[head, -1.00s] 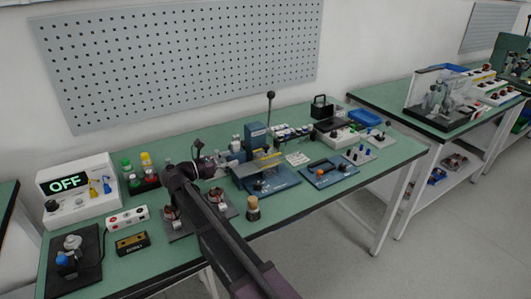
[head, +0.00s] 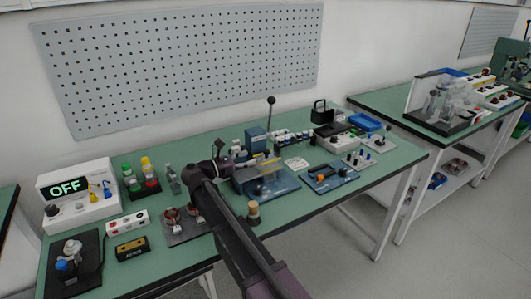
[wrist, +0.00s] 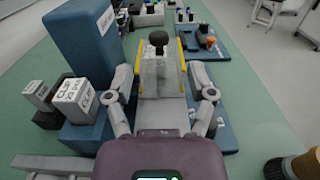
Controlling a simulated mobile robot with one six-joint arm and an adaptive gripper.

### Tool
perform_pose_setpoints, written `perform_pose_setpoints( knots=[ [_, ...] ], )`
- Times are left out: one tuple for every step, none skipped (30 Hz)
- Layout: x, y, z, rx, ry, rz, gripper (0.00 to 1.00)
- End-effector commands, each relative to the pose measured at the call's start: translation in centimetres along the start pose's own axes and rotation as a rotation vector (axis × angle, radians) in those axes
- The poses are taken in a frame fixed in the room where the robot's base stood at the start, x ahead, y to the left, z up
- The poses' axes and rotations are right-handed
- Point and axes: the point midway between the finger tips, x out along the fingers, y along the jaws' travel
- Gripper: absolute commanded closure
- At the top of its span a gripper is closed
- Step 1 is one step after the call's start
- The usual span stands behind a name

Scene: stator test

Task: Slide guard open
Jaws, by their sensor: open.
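A fixture with a blue base (head: 275,187) stands on the green bench in the head view, with a yellow strip (head: 268,163) on it. In the wrist view, a clear guard (wrist: 158,72) lies between two yellow rails (wrist: 182,62), with a black round knob (wrist: 159,39) at its far end. My gripper (wrist: 160,78) is open, with one finger on each side of the guard area. Whether the fingers touch it cannot be told. In the head view my arm hides the gripper tips and part of the fixture.
A tall blue block (wrist: 82,45) stands close to the left finger, with white lettered cubes (wrist: 73,100) beside it. A blue plate (head: 331,177) with an orange knob lies to the right.

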Motion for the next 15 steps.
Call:
perform_pose_setpoints(
  knots=[
    [1.0, -0.1, 0.0, 0.000, 0.000, -0.003, 0.29],
    [1.4, -0.1, 0.0, 0.000, 0.000, -0.003, 0.29],
    [2.0, -0.1, 0.0, 0.000, 0.000, -0.002, 0.29],
    [2.5, -0.1, 0.0, 0.000, 0.000, -0.002, 0.29],
    [3.0, -0.1, 0.0, 0.000, 0.000, -0.003, 0.29],
    [3.6, -0.1, 0.0, 0.000, 0.000, -0.003, 0.29],
    [4.0, 0.0, 0.0, 0.000, 0.000, -0.002, 0.29],
    [4.4, 0.0, 0.0, 0.000, 0.000, -0.002, 0.29],
    [4.9, -0.1, 0.0, 0.000, 0.000, -0.002, 0.29],
    [5.3, -0.1, 0.0, 0.000, 0.000, -0.003, 0.29],
    [5.7, 0.0, 0.0, 0.000, 0.000, -0.003, 0.29],
    [6.1, 0.0, 0.0, 0.000, 0.000, -0.002, 0.29],
    [6.4, 0.0, 0.0, 0.000, 0.000, -0.002, 0.29],
    [6.6, 0.0, 0.0, 0.000, 0.000, -0.001, 0.29],
    [6.9, 0.0, 0.0, 0.000, 0.000, -0.001, 0.29]
  ],
)
